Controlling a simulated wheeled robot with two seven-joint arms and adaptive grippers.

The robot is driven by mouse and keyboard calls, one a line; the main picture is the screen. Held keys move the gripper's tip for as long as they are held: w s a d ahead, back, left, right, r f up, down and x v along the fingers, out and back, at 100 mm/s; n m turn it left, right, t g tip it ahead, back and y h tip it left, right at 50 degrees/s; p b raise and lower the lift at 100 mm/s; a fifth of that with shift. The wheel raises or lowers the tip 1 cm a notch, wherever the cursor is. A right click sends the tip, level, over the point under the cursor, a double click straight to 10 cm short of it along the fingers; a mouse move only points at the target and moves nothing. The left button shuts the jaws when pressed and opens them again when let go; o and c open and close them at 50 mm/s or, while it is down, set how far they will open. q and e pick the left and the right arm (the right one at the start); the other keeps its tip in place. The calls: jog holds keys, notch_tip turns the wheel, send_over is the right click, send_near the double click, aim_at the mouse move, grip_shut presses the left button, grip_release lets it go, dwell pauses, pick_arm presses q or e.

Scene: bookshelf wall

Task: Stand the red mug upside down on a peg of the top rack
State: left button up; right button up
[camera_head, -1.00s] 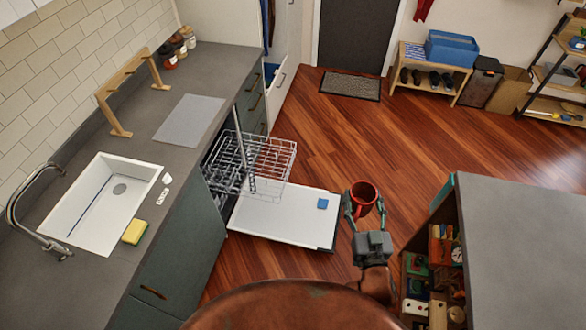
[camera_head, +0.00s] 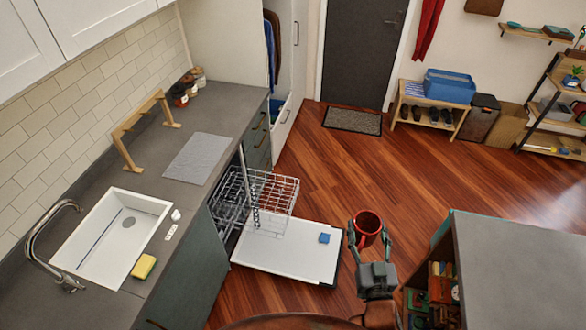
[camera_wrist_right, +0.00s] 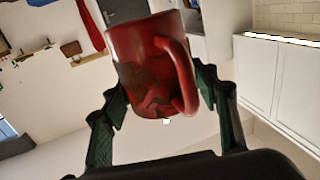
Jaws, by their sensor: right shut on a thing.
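The red mug (camera_head: 367,228) is held in my right gripper (camera_head: 368,238), out in front of me over the floor, right of the dishwasher door. Its open mouth shows from above in the head view. In the right wrist view the mug (camera_wrist_right: 145,65) sits between the two green fingers of the gripper (camera_wrist_right: 158,95), its handle facing the camera, with dark smudges low on its side. The top rack (camera_head: 268,195) of the dishwasher is a wire basket pulled out over the open door. Its separate pegs are too small to tell. My left gripper is not in view.
The open dishwasher door (camera_head: 285,255) lies flat with a blue block (camera_head: 324,238) on it. The grey counter (camera_head: 225,105) with the white sink (camera_head: 115,240) runs along the left. A grey-topped cabinet (camera_head: 520,265) stands at the right. Wooden floor (camera_head: 380,170) is clear between.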

jog(key=s+f+b, duration=0.2)
jog(key=f+b, duration=0.4)
jog(key=f, duration=0.4)
jog(key=s+f+b, duration=0.2)
jog(key=f+b, duration=0.5)
jog(key=f, duration=0.3)
jog(key=shift+a+f, duration=0.2)
jog(key=shift+f, duration=0.1)
jog(key=shift+s+d+r, duration=0.1)
jog(key=shift+d+r, duration=0.1)
jog(key=shift+r, duration=0.05)
